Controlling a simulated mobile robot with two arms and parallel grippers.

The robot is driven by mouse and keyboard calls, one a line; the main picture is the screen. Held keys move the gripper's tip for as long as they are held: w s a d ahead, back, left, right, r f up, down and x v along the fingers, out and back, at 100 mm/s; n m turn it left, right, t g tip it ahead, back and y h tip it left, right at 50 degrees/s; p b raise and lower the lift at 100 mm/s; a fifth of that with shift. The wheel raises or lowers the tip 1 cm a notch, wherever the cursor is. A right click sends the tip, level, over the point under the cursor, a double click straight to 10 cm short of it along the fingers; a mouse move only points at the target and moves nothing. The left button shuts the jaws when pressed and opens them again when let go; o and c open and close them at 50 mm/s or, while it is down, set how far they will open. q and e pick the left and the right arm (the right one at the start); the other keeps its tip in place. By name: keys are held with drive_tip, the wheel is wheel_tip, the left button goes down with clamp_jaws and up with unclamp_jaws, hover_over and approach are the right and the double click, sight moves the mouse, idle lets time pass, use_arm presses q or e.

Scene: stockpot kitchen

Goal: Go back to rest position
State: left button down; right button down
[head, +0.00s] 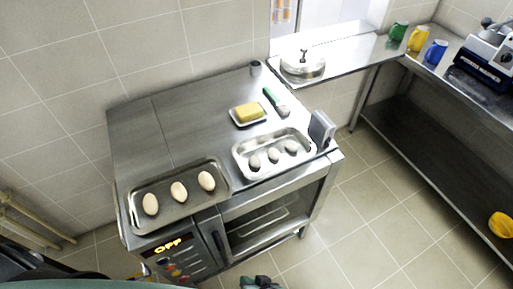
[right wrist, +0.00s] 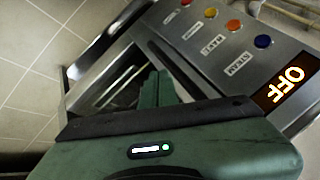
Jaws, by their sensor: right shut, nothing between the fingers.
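My right gripper (head: 262,284) shows at the bottom edge of the head view, in front of the steel counter and over the floor. It is shut and empty. In the right wrist view its green fingers (right wrist: 160,92) are together, with the oven's control panel (right wrist: 235,40) behind them. My left gripper is not in view in either picture.
The steel counter (head: 137,128) holds a tray (head: 134,203) with three pale eggs, a tray (head: 241,161) with three grey ones, butter (head: 249,112) and a green-handled tool (head: 269,95). A shelf unit (head: 420,110) stands right. Floor (head: 350,225) between is clear.

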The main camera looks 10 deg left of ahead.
drive_tip(key=s+d+f+g+h+b, duration=0.1)
drive_tip(key=s+d+f+h+b, duration=0.1)
drive_tip(key=d+f, duration=0.65)
drive_tip(key=s+d+f+h+b, duration=0.1)
drive_tip(key=s+d+f+b, duration=0.15)
drive_tip(key=d+f, duration=0.6)
drive_tip(key=s+d+f+g+h+b, duration=0.2)
drive_tip(key=s+d+f+h+b, duration=0.1)
drive_tip(key=s+d+f, duration=0.9)
wheel_tip(320, 180, down, 3)
drive_tip(key=shift+d+r, duration=0.1)
drive_tip(key=shift+d, duration=0.9)
